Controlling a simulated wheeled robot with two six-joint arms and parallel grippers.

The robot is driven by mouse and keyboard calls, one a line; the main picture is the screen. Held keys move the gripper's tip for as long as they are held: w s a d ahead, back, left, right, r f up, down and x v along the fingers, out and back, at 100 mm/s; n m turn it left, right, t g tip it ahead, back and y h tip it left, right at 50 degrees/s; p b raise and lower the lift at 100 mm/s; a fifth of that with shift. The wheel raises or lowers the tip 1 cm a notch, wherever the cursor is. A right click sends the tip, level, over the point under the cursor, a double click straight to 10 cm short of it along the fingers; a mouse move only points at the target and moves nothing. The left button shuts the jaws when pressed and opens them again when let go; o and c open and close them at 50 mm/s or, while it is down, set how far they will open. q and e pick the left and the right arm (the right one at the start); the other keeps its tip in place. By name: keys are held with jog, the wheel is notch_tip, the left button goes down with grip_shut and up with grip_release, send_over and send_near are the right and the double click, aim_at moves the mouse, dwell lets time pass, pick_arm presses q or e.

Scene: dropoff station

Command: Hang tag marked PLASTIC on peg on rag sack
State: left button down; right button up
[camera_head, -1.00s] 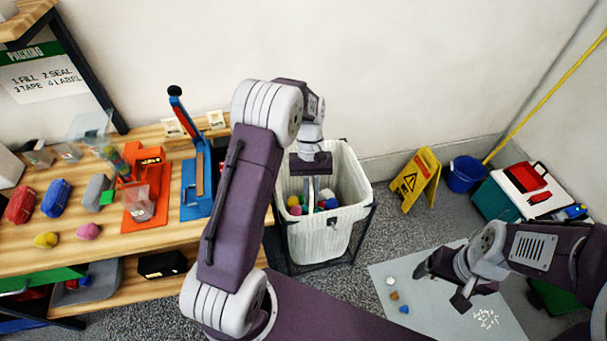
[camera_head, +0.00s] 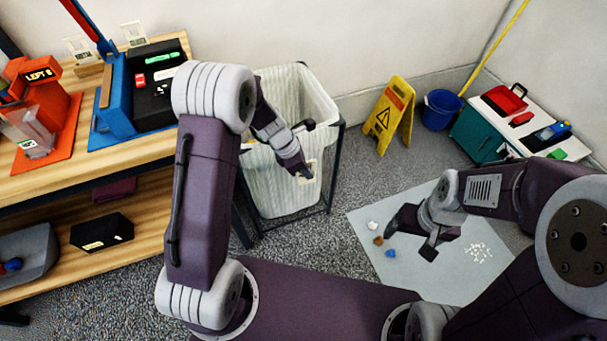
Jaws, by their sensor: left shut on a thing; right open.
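The rag sack (camera_head: 275,185) is a pale ribbed bag in a dark frame, standing on the floor right of the bench. My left gripper (camera_head: 305,168) is at the sack's front right side, below the rim, pointing down. It is shut on a small pale tag (camera_head: 313,180), partly hidden by the fingers; its lettering cannot be read. The tag is in front of the sack wall; I cannot tell whether it touches. I cannot make out the peg for certain. My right gripper (camera_head: 413,238) is open and empty, above the grey mat.
The wooden bench (camera_head: 135,155) on the left holds a blue press (camera_head: 118,100) and two small cards on stands (camera_head: 134,33). A yellow floor sign (camera_head: 388,115), a blue bucket (camera_head: 440,108) and a teal-and-white chest (camera_head: 480,135) stand right. Small lumps lie on the grey mat (camera_head: 375,215).

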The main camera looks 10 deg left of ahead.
aim_at(306, 182)
pick_arm(q)
notch_tip(306, 182, down, 3)
jog(key=shift+w+a+f+n+b, duration=0.1)
jog(key=shift+f+n+b, duration=0.1)
jog(key=shift+n+b, duration=0.55)
pick_arm(e)
notch_tip(306, 182, down, 3)
jog(key=shift+f, duration=0.1)
pick_arm(q)
jog(key=shift+w+r+t, duration=0.1)
jog(key=shift+t, duration=0.2)
